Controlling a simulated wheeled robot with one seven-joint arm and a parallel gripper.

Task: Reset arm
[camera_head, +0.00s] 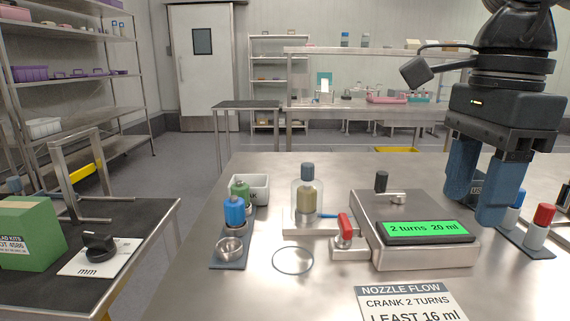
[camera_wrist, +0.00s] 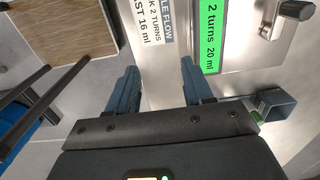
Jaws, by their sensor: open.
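My gripper (camera_head: 484,182) hangs at the right in the head view, pointing down over the steel table, with its two blue fingers apart and nothing between them. It also shows open and empty in the wrist view (camera_wrist: 157,92). The dosing machine (camera_head: 365,228) stands just left of my gripper in the head view. Its green display (camera_head: 425,229) reads "2 turns 20 ml". The machine has a dark-knobbed crank (camera_head: 382,183) on top and a red-handled valve (camera_head: 344,230) at its left. My arm runs up out of the picture.
A bottle (camera_head: 307,198) stands at the machine's left, and a wire ring (camera_head: 293,260) lies in front. Blue (camera_head: 234,211) and green bottles stand by a white bin (camera_head: 262,187). Red-capped (camera_head: 541,223) and blue-capped vials are at the right. A sign (camera_head: 410,302) lies in front.

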